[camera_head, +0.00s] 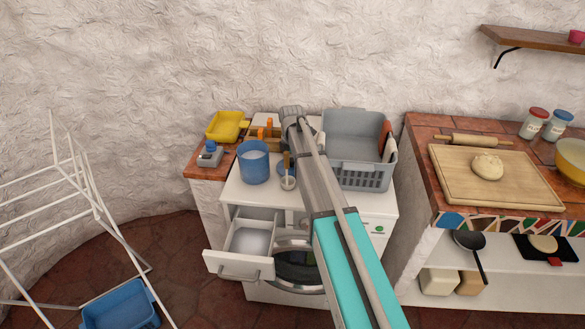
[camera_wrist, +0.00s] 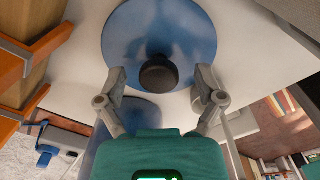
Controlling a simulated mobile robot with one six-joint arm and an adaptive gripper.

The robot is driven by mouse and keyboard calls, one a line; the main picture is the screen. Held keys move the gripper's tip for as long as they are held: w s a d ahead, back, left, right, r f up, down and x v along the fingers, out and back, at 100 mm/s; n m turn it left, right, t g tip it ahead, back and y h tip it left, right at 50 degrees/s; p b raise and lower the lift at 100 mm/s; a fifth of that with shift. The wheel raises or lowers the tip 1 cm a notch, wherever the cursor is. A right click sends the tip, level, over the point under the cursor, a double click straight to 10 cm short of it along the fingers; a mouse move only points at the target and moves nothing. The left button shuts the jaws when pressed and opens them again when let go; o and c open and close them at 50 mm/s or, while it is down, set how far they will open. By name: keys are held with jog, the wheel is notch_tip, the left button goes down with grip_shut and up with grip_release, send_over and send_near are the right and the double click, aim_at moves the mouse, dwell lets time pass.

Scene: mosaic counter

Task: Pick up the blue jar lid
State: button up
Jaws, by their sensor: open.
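The blue jar lid (camera_wrist: 158,35) is a round, glossy blue disc with a black knob (camera_wrist: 158,75), large in the wrist view. In the head view only a small blue part of the lid (camera_head: 282,168) shows on the white top, beside my arm and right of the blue pot. My gripper (camera_wrist: 162,98) is open and empty, with one finger on each side just below the knob in the wrist picture. I cannot tell whether the fingers touch the lid.
An open drawer (camera_head: 239,264) juts out below.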

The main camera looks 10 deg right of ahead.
grip_shut()
jog(key=shift+r, duration=0.15)
dwell(0.4)
notch_tip(320, 180, up, 10)
jog(key=p, duration=1)
dwell(0.6)
notch_tip(320, 180, up, 9)
jog(key=p, duration=0.9)
send_over(292, 159)
jog(key=shift+s+a, duration=0.1)
jog(key=shift+f, duration=0.2)
